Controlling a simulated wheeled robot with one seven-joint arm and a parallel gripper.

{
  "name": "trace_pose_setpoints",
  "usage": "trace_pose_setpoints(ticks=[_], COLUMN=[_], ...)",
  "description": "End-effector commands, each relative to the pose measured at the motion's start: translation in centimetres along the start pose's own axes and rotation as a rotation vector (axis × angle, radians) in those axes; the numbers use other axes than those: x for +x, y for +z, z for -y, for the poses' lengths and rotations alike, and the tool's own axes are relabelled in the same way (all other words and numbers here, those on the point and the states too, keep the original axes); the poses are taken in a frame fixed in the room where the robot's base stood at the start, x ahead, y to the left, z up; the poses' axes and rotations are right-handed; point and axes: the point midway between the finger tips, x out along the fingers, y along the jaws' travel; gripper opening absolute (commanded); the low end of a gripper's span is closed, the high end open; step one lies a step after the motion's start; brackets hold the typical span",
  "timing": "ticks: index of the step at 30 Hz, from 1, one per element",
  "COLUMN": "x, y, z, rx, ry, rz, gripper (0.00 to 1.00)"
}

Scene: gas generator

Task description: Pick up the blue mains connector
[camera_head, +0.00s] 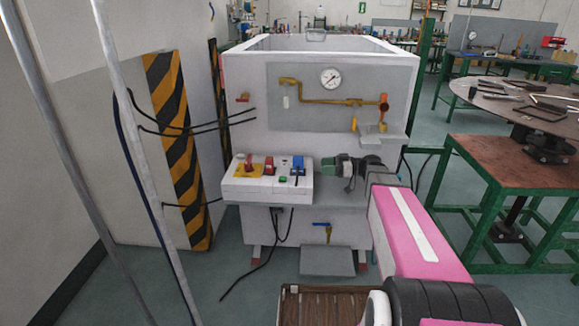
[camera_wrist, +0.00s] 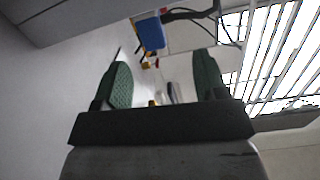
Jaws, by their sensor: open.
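The blue mains connector (camera_head: 298,163) stands at the right end of the top of a white control box (camera_head: 262,189). In the wrist view a blue block (camera_wrist: 151,34), seemingly the connector, shows beyond the fingertips, with a dark cable near it. My gripper (camera_head: 343,163) is to the right of the connector, apart from it, in front of the generator's white wall. In the wrist view its two green fingers (camera_wrist: 160,65) are spread wide, with nothing held between them.
The box also carries a red switch (camera_head: 269,166) and a red button on a yellow plate. Behind it rises the white tank (camera_head: 240,75) with a gauge (camera_head: 331,78) and brass pipe. A brown-topped green table (camera_head: 510,160) stands right; a striped post (camera_head: 180,140) stands left.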

Motion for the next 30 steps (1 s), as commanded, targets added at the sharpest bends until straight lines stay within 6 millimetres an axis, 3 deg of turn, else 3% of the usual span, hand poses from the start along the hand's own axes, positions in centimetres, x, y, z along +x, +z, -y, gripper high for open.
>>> trace_pose_setpoints(ticks=[8,18,26,30], x=[-0.1,4.2,5.8,7.7], y=[-0.8,-1.0,-1.0,-0.9], z=[-0.6,-0.5,-0.7,-0.9], rx=[-0.1,-0.097,-0.096,-0.096], ry=[-0.004,-0.005,-0.004,-0.006], rz=[-0.072,-0.069,-0.069,-0.069], gripper=[0.66,0.66,0.66,0.66])
